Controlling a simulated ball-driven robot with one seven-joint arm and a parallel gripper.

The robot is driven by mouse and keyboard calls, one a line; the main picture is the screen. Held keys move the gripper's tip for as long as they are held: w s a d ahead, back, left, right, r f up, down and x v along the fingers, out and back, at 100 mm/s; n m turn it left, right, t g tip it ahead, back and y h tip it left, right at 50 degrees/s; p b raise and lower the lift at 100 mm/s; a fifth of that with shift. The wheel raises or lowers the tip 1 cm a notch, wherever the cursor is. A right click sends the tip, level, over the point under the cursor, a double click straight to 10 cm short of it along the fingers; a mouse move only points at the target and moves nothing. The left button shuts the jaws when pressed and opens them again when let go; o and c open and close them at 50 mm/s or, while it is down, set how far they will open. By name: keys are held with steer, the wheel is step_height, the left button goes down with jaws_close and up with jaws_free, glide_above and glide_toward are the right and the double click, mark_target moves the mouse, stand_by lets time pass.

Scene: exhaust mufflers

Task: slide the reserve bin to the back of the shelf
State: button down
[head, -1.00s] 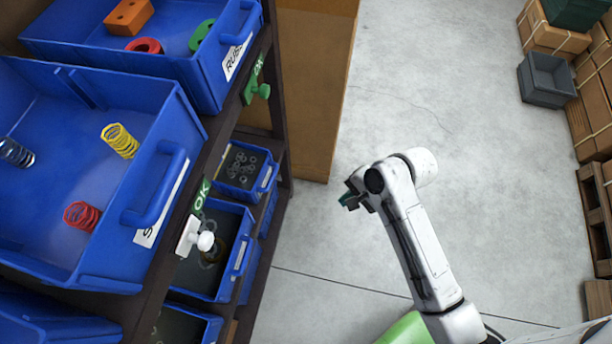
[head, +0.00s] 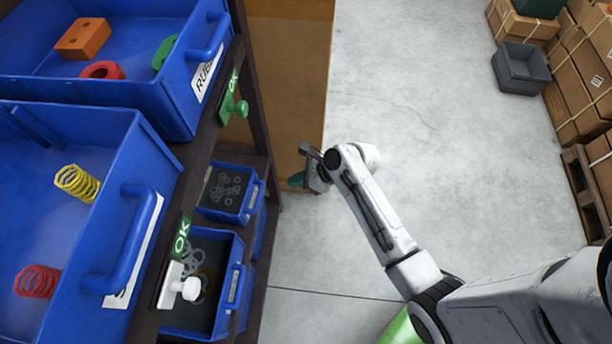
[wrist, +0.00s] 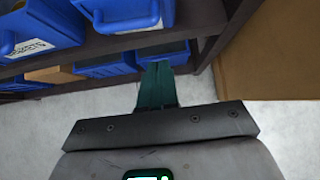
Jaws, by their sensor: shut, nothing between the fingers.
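No bin carries a readable "reserve" label, so I cannot tell which one is the reserve bin. On the rack's lower shelf, a small blue bin (head: 251,200) holds small rings, and a nearer blue bin (head: 232,289) holds larger rings. Parts of further blue bins show beneath them. My gripper (head: 297,180) is shut and empty, in the air right of the rack, apart from the bins. In the wrist view, its teal fingers (wrist: 157,78) are together and point at the rack. A low blue bin (wrist: 165,53) shows just beyond the fingertips; contact is not visible.
Large blue bins with springs (head: 100,225) and with rubber parts (head: 190,100) fill the upper shelf. Knobs on "OK" tags (head: 181,236) jut from its edge. A brown panel (head: 288,75) stands behind the rack. Grey floor (head: 430,130) is open; boxes line the right.

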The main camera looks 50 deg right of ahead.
mark_target(207, 176)
steer(key=w+a+f, duration=0.2)
steer(key=w+a, duration=0.1)
steer(key=w, duration=0.2)
steer(key=shift+a, duration=0.35)
steer(key=w+a, duration=0.3)
steer(key=w, duration=0.2)
steer(key=w+a, duration=0.4)
steer(key=w, duration=0.1)
steer(key=w+a+b, duration=0.1)
steer(key=w+a, duration=0.3)
steer(key=w, duration=0.1)
steer(key=shift+w+a+f, duration=0.1)
steer(key=shift+w+a, duration=0.1)
steer(key=shift+w, duration=0.1)
